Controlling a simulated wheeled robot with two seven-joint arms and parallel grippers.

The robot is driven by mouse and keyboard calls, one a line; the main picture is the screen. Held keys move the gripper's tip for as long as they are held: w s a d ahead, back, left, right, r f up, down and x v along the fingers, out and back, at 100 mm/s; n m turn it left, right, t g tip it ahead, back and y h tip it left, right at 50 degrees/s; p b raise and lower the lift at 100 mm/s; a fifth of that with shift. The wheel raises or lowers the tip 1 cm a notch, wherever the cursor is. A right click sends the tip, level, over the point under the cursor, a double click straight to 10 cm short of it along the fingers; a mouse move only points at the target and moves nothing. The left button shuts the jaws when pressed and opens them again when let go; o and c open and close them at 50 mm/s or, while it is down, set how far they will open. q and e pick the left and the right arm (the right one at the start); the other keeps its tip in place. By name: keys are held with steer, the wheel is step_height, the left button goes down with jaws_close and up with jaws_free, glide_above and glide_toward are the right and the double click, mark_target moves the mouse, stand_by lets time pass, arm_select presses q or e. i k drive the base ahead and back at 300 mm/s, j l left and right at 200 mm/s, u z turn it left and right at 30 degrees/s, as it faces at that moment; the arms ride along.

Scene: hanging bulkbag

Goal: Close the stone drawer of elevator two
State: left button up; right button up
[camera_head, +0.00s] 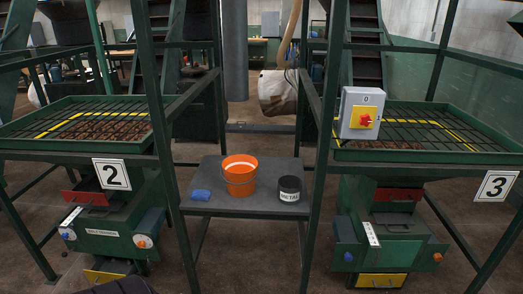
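Elevator two is the green machine at the left, marked by a white plate with a "2" (111,174). Its green lower housing (105,228) has a blue knob (68,235) and an orange-and-white knob (143,241). A red panel (85,198) sits on its upper part. A yellow-fronted part (103,275) shows low beneath the housing, partly hidden by a dark shape at the bottom edge. I cannot tell which part is the stone drawer or how far it stands out. Neither of my grippers is in view.
A grey table (220,208) between the machines holds an orange bucket (240,181), a black "METAL" can (289,189) and a blue cloth (201,195). Elevator three (390,245) stands right. A switch box (361,112) hangs on a green post. Green frame legs crowd the front.

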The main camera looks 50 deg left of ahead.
mark_target(104, 270)
steer(key=u, duration=3)
steer(key=i+j+z, duration=0.15)
steer(key=i, duration=0.2)
steer(key=i+z, duration=0.15)
steer(key=i, duration=0.2)
